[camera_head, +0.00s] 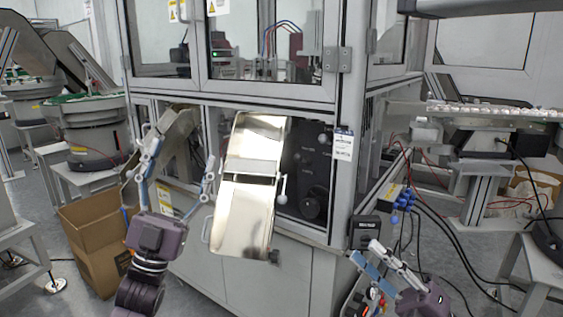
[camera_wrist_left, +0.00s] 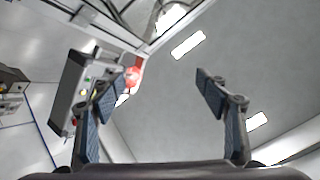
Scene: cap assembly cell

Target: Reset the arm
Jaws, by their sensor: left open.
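My left gripper (camera_head: 180,168) is raised with its fingers pointing up, left of the shiny metal chute. Its fingers stand wide apart with nothing between them. The left wrist view also shows the left gripper (camera_wrist_left: 166,82) open and empty, facing the grey ceiling. My right gripper (camera_head: 366,252) is low at the lower right, in front of the machine's corner. Its fingers point up and to the left, seen from the side, and I cannot tell how far apart they are. I see nothing held in it.
The metal chute (camera_head: 242,205) sticks out of the machine cabinet (camera_head: 193,230). A cardboard box (camera_head: 92,240) stands on the floor at the left, behind my left arm. Bowl feeders (camera_head: 92,125) stand further left. Cables and a blue connector block (camera_head: 403,198) are at the right.

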